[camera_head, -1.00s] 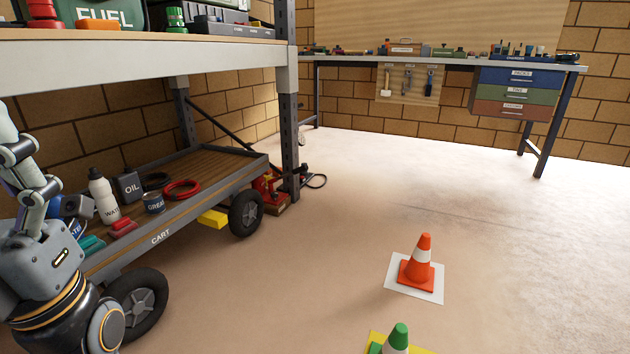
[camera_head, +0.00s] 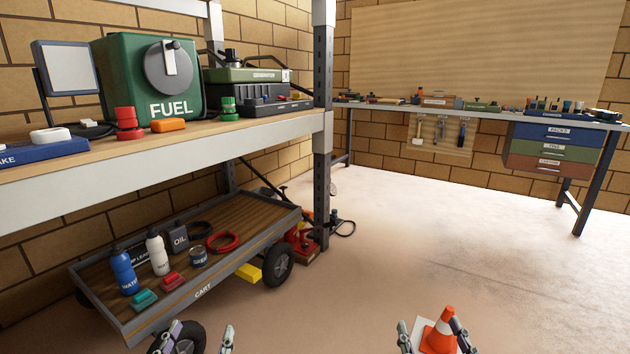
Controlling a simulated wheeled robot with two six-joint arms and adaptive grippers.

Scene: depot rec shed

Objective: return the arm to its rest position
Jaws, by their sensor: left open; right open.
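My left gripper (camera_head: 202,338) shows at the bottom edge, its two fingers spread apart with nothing between them. It appears in front of the cart's front wheel. My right gripper (camera_head: 434,338) shows at the bottom edge right of centre, its fingers also apart. An orange and white traffic cone (camera_head: 443,326) appears between and behind these fingers, on a white square on the floor. I see no contact between the cone and the fingers. Most of both arms lies below the picture.
A shelf (camera_head: 215,165) at the left holds a green fuel box (camera_head: 128,75) and a generator (camera_head: 240,77). Below it stands a cart (camera_head: 255,259) with bottles and a red ring. A workbench (camera_head: 490,113) stands at the back. The floor at centre and right is open.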

